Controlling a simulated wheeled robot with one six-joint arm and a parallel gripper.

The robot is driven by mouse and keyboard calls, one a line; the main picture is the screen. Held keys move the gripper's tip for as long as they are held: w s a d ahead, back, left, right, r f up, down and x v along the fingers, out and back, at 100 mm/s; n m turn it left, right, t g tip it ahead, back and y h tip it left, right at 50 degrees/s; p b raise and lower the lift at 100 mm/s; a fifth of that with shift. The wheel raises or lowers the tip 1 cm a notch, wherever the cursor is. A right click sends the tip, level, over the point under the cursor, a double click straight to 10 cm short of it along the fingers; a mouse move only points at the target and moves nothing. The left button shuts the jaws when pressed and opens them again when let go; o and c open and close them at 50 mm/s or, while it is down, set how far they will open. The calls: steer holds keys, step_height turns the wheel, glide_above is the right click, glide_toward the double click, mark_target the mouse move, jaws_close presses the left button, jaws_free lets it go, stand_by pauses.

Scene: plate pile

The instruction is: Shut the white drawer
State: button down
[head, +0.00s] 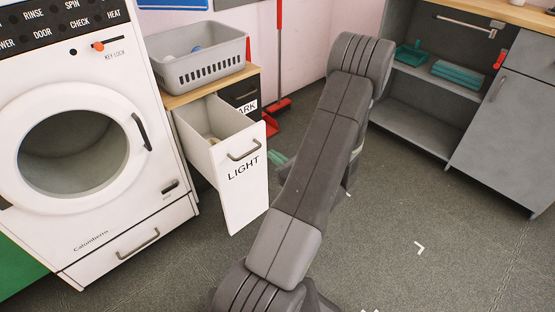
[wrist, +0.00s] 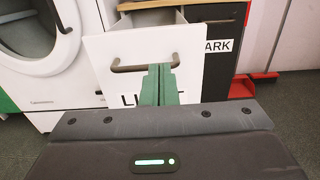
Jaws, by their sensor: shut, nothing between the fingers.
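The white drawer (head: 236,187), marked LIGHT, stands pulled out from a cabinet between the washing machine and the dark drawer. Its grey handle (head: 243,150) is on the front, and something pale lies inside. In the wrist view the white drawer front (wrist: 110,48) faces me with its handle (wrist: 130,64) across it. My gripper (wrist: 160,68) is shut and empty. Its green fingertips point at the drawer front and overlap the handle's right end; I cannot tell whether they touch. In the head view my arm hides most of the gripper.
A white washing machine (head: 144,214) stands left of the drawer. A grey basket (head: 203,72) sits on the wooden top above. A dark drawer (head: 240,91) is behind the white one. A red dustpan (head: 277,106) and grey shelving (head: 430,101) stand further right. The floor (head: 400,220) right of my arm is mostly clear.

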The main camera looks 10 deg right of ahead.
mark_target(247, 136)
steer(key=b+x, duration=0.2)
steer(key=x, duration=0.8)
steer(key=shift+w+a, duration=0.15)
steer(key=shift+w, duration=0.05)
